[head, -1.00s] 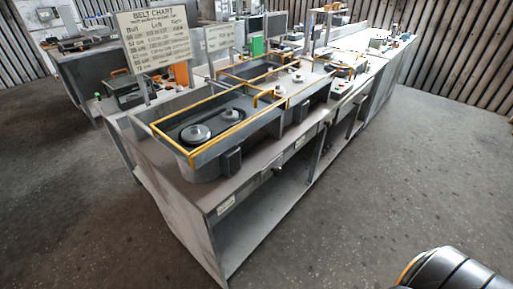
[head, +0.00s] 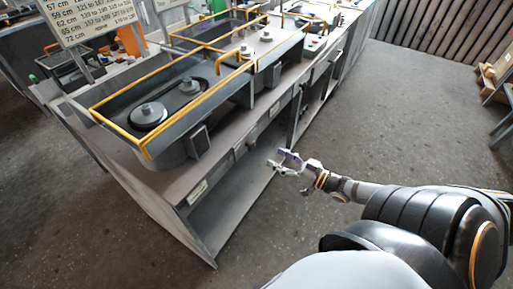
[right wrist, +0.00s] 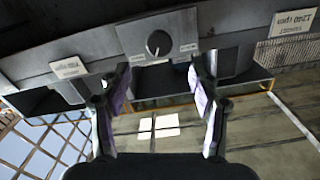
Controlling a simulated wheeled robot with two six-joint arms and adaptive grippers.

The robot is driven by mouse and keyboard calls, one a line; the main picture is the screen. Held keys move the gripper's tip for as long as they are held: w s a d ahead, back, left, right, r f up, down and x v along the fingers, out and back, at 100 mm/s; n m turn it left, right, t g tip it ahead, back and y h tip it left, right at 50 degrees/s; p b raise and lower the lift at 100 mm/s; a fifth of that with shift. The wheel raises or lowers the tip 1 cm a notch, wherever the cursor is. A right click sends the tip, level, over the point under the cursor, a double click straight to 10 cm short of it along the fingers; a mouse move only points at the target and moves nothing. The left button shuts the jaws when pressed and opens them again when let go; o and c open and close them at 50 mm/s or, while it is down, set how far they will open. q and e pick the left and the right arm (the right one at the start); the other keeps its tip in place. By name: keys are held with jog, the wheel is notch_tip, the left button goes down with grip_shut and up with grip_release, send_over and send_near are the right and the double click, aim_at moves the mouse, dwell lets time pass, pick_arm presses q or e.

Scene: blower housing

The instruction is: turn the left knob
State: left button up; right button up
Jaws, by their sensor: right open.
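A round dark knob (right wrist: 158,43) with a pale pointer line sits on a grey plate on the bench's front strip in the right wrist view. The picture does not show whether it is the left knob. My right gripper (head: 287,162) is in front of the bench in the head view. In the right wrist view its two fingers (right wrist: 160,82) are spread apart with nothing between them, and the knob lies beyond the tips, apart from them. In the head view the knob is too small to make out. My left gripper is not in view.
The bench (head: 160,178) has an open lower shelf. A yellow-railed housing with a belt and pulleys (head: 148,115) stands on top. Upside-down rpm labels (right wrist: 292,22) flank the knob. A belt chart (head: 90,18) stands behind. The floor in front is clear.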

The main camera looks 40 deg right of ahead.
aim_at(254, 146)
jog(key=b+x, duration=0.1)
jog(key=x, duration=0.1)
jog(key=b+x, duration=0.2)
jog(key=x, duration=0.1)
jog(key=b+x, duration=0.2)
jog(key=x, duration=0.1)
jog(key=shift+w+f, duration=0.15)
jog(key=shift+f, duration=0.2)
jog(key=shift+w+a+r+b, duration=0.15)
jog(key=shift+w+r+b, duration=0.05)
jog(key=shift+w+b, duration=0.25)
jog(key=shift+r, duration=0.1)
jog(key=shift+c, duration=0.3)
